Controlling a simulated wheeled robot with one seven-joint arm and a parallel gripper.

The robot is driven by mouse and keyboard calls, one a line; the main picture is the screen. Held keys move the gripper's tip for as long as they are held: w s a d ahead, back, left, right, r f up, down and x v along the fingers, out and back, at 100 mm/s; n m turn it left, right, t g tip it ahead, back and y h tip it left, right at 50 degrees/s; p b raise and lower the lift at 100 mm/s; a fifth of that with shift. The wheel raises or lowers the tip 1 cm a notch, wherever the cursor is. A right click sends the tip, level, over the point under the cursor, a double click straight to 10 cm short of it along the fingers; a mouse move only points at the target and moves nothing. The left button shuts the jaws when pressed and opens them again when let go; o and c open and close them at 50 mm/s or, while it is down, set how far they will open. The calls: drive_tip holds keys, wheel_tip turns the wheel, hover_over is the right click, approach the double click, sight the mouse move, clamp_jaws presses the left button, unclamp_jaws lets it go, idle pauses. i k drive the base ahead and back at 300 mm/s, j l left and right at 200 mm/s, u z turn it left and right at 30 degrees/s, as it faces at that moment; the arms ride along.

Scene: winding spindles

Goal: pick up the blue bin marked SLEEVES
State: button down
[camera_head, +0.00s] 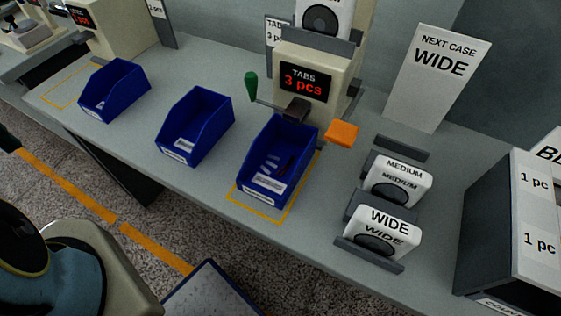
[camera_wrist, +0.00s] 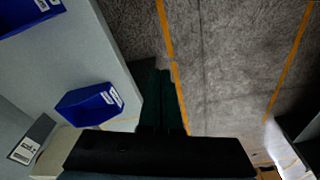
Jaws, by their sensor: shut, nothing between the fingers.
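Three blue bins stand on the grey bench: a left bin (camera_head: 114,92), a middle bin (camera_head: 180,140) and a right bin (camera_head: 262,185) under the TABS dispenser. Their front labels are too small to read, so I cannot tell which is marked SLEEVES. In the wrist view, one blue bin (camera_wrist: 85,108) is left of my gripper (camera_wrist: 160,72), and part of another (camera_wrist: 18,20) shows at the top left. My gripper is shut and empty, over the floor beside the bench edge, apart from the bins.
The dispenser (camera_head: 301,62) reads "TABS 3 pcs" and has a green-handled lever (camera_head: 251,85). An orange block (camera_head: 342,133), MEDIUM (camera_head: 402,177) and WIDE (camera_head: 388,225) cases and a NEXT CASE WIDE sign (camera_head: 436,80) stand to the right. Bare bench separates the bins.

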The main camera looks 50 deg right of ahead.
sight(276, 160)
drive_tip(key=k+j+u, duration=0.2)
drive_tip(key=k, duration=0.3)
drive_tip(key=k+j+u, duration=0.2)
drive_tip(key=k, duration=0.25)
drive_tip(key=k+j+u, duration=0.2)
drive_tip(key=k, duration=0.25)
drive_tip(key=l, duration=0.3)
